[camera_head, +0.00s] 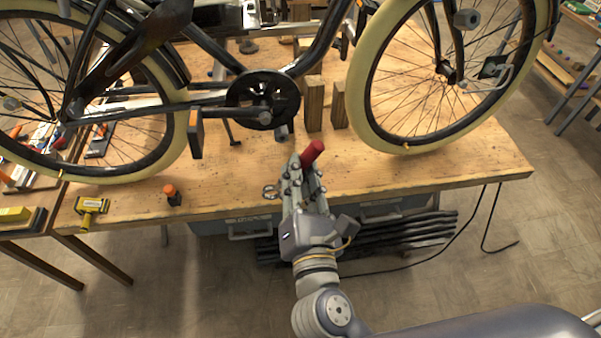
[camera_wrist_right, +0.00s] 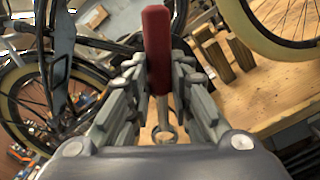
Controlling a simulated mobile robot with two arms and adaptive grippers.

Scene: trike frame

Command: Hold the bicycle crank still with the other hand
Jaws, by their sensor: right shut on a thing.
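The bicycle crank (camera_head: 232,112) is a dark arm at the chainring (camera_head: 278,98), running left from the hub to a pedal (camera_head: 195,133). My right gripper (camera_head: 309,168) is in front of and below the chainring, apart from the crank. It is shut on a tool with a red handle (camera_head: 313,153). In the right wrist view the red handle (camera_wrist_right: 158,50) stands up between the fingers (camera_wrist_right: 155,95), with a metal ring end (camera_wrist_right: 164,132) below it. My left gripper is not in view, and no hand is on the crank.
The bicycle stands over a wooden workbench (camera_head: 430,175). Wooden blocks (camera_head: 314,104) stand beside the chainring, near the front wheel (camera_head: 372,120). A small orange-topped bottle (camera_head: 172,195) and a yellow tool (camera_head: 90,208) lie near the front left edge. The bench's front right is clear.

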